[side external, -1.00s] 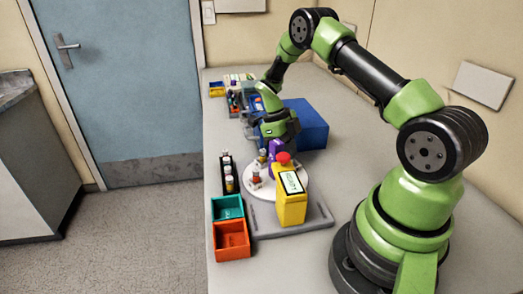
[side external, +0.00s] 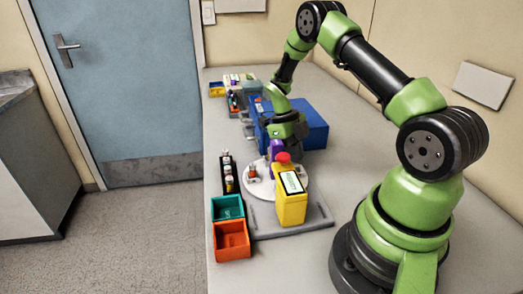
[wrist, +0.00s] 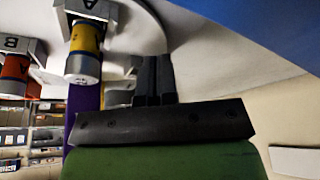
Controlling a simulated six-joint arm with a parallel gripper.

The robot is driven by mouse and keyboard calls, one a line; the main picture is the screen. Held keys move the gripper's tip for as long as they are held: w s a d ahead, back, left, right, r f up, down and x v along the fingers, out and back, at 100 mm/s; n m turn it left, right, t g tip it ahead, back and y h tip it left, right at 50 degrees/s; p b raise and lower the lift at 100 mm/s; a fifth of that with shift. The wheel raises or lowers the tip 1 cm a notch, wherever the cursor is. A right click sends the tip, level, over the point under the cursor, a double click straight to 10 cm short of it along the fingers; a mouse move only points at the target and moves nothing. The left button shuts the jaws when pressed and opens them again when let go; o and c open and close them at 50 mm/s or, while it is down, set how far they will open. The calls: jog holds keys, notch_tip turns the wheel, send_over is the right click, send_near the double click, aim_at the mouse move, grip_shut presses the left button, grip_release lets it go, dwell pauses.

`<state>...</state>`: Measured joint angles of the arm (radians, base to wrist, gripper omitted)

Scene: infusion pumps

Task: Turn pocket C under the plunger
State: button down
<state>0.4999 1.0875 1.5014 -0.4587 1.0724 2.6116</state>
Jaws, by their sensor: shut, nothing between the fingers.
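A small vial (side external: 252,172) shows on the disc's left. A purple upright part (side external: 276,150) stands behind the device; I cannot tell whether it is the plunger. My gripper (side external: 283,152) is low over the disc's far side, its fingers mostly hidden there. In the wrist view my gripper (wrist: 153,80) is shut and empty, beside the disc's rim. Pocket A (wrist: 86,8) holds a yellow-banded vial (wrist: 84,55); pocket B (wrist: 12,45) holds an orange-banded vial (wrist: 15,68). Pocket C's label is not readable.
A blue box (side external: 303,125) stands just behind and right of my gripper. A black vial rack (side external: 228,177), a teal bin (side external: 227,207) and an orange bin (side external: 231,240) line the left table edge. More small containers stand at the back left.

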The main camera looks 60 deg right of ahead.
dwell(0.5)
jog(key=shift+w+d, duration=1.45)
jog(key=s+d+v, duration=0.1)
jog(key=d+v, duration=0.1)
jog(key=v, duration=0.8)
jog(key=s+a+r+n+t, duration=0.2)
jog(key=a+r+n+t, duration=0.3)
jog(key=a+r+n, duration=0.95)
jog(key=s+a+r+n+t, duration=0.2)
jog(key=s+a+n+t, duration=0.1)
jog(key=s+a+n, duration=0.2)
jog(key=s+a+r+n+t+y, duration=0.1)
jog(key=s+a+n+t, duration=0.2)
jog(key=s+n, duration=0.7)
jog(key=a+n, duration=0.2)
jog(key=n, duration=0.2)
jog(key=shift+s+a+r+t, duration=0.15)
jog(key=shift+a+r+t, duration=0.15)
jog(key=shift+r, duration=0.1)
